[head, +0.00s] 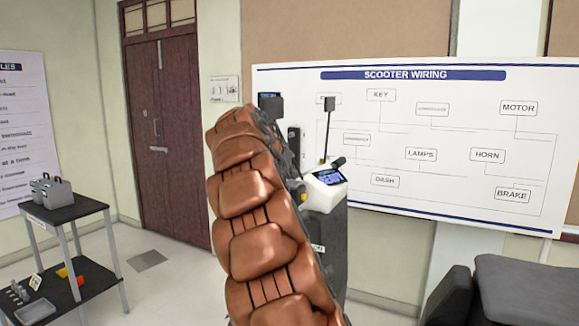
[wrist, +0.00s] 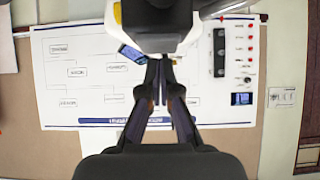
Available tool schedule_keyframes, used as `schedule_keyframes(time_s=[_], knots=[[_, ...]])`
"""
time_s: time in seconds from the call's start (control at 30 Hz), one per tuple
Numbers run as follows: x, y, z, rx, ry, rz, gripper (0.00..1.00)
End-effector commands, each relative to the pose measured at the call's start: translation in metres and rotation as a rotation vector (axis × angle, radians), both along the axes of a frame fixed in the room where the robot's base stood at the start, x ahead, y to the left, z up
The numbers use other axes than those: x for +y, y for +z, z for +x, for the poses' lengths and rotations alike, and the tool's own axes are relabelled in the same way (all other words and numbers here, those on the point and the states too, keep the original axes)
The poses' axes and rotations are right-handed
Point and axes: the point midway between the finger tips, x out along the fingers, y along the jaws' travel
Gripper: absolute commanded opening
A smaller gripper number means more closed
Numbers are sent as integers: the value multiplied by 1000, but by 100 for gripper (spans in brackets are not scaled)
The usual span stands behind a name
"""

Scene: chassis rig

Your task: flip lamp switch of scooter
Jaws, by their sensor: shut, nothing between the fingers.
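The scooter's white console (head: 320,195), with a lit blue display (head: 328,177), stands in the middle of the head view, with a dark grip and a mirror stalk. In the wrist view the white console (wrist: 156,44) is at the top, with its display (wrist: 132,53) at the left. My gripper (wrist: 157,84) is shut and empty, its fingertips pointing toward the console's lower edge in the picture. I cannot tell whether they touch it. I cannot make out the lamp switch. My fingers do not show in the head view.
A scooter wiring board (head: 400,200) hangs on the wall behind. A dark switch strip (wrist: 219,52) with red indicators beside it shows at the wrist view's right. A black shelf cart (head: 65,212) stands at the left, and a dark padded seat (head: 530,285) at the lower right.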

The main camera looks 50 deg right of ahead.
Motion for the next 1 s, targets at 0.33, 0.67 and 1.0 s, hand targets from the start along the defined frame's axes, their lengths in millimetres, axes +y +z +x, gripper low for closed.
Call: schedule_keyframes(time_s=[0.33,0.67,1.0], knots=[[-1,-8,0,0,-1,2,0],[-2,-7,0,2,-1,11,0],[-6,-11,4,39,3,142,0]])
